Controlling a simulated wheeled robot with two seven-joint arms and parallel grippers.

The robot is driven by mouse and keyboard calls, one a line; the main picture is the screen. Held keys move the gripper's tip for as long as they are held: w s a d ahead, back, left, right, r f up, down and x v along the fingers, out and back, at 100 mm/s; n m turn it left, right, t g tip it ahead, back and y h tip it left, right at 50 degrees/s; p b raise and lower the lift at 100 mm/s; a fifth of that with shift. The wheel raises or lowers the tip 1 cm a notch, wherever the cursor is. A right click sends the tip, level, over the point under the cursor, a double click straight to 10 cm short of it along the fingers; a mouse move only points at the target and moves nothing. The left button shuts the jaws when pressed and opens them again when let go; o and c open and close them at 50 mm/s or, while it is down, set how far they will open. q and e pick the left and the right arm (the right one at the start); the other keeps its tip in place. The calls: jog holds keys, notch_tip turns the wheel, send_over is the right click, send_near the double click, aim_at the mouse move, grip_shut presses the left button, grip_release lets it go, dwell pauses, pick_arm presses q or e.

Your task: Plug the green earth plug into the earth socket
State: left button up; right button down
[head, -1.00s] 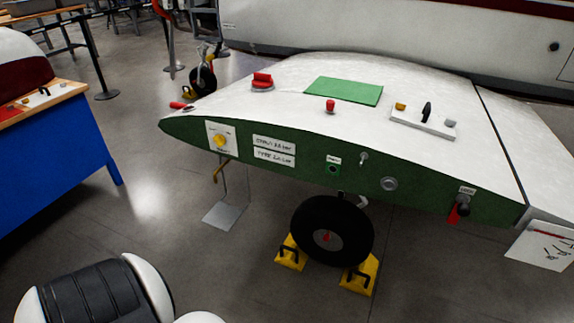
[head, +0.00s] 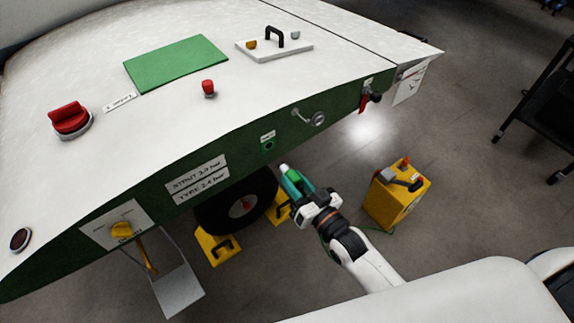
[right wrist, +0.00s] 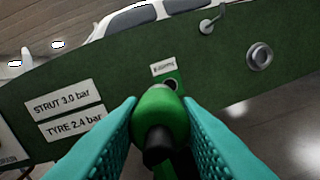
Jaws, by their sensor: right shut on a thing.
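My right gripper (head: 298,186) is shut on the green earth plug (head: 291,174). In the right wrist view, the plug (right wrist: 160,110) sits between the two teal fingers (right wrist: 160,135), its dark end towards the camera. The earth socket (head: 268,145) is a small dark round hole on a bright green plate in the dark green panel. In the right wrist view the socket (right wrist: 171,84) shows just beyond the plug, slightly right of it. In the head view the plug is apart from the socket, below and to its right. My left gripper is not in view.
A yellow box (head: 396,200) stands on the floor right of my right arm. A wheel (head: 240,205) with yellow chocks (head: 217,247) is below the panel. A toggle and round fitting (head: 318,118) sit right of the socket. A dark trolley (head: 540,110) stands far right.

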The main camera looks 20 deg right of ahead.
aim_at(286, 165)
jog(key=shift+w+d+f+y+p, duration=0.15)
jog(key=shift+w+d+f, duration=0.1)
jog(key=shift+w, duration=0.3)
jog(key=shift+w+d+f+y+p, duration=0.15)
jog(key=shift+w+d+f, duration=0.05)
jog(key=shift+w, duration=0.35)
jog(key=shift+w+d+f+m, duration=0.15)
jog(key=shift+w+f+m, duration=0.05)
jog(key=shift+m, duration=0.1)
jog(key=shift+w+b, duration=0.25)
jog(key=shift+b, duration=0.1)
jog(key=shift+w, duration=0.35)
jog(key=shift+b+x, duration=0.45)
jog(key=shift+x, duration=0.45)
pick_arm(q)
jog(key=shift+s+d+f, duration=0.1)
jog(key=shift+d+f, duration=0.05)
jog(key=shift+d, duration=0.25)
pick_arm(e)
jog(key=shift+w+a, duration=0.45)
jog(key=shift+w, duration=0.15)
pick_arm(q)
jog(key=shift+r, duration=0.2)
pick_arm(e)
jog(key=shift+w+r, duration=0.1)
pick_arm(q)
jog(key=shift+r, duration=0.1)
pick_arm(e)
jog(key=shift+w+a, duration=0.15)
jog(key=shift+w, duration=0.15)
